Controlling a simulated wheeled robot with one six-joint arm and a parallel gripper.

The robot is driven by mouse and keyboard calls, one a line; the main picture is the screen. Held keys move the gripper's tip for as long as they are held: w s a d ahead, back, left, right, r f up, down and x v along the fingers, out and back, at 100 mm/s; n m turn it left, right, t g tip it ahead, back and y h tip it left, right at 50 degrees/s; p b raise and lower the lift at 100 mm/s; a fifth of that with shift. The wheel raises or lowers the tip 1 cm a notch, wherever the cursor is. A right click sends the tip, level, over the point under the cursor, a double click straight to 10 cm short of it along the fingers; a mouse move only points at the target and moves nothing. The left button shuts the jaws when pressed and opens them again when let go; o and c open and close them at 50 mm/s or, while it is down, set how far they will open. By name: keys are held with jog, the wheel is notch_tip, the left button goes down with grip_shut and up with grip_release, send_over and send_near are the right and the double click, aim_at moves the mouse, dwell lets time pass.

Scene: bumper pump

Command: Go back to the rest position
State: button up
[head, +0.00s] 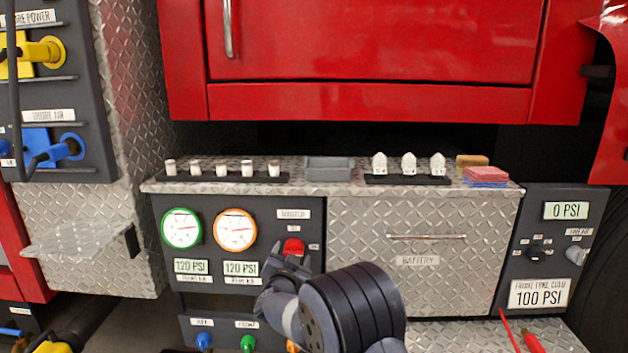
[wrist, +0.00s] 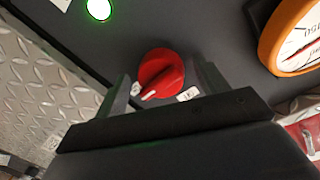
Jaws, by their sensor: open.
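My gripper (head: 287,262) is open at the dark panel (head: 265,285), near the red rotary knob (head: 293,246) under a small label. In the wrist view the red knob (wrist: 160,75) shows between the two spread fingers, with a gap on each side. Its white pointer is aimed down-left toward a small white label. I cannot tell how deep the fingers reach around the knob. A round light (wrist: 98,9) glows green by the knob. Nothing is held.
Green (head: 182,229) and orange (head: 235,230) gauges sit left of the knob. The shelf above holds several small pieces on black strips, a grey tray (head: 328,169) and folded cloths (head: 486,176). A battery drawer (head: 430,215) is on the right. A red cabinet overhangs the shelf.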

jog(key=n+p, duration=0.3)
jog(key=n, duration=0.4)
jog(key=shift+d+f+n+h, duration=0.1)
jog(key=shift+d+n+h, duration=0.05)
jog(key=shift+n+h, duration=0.2)
jog(key=shift+t, duration=0.3)
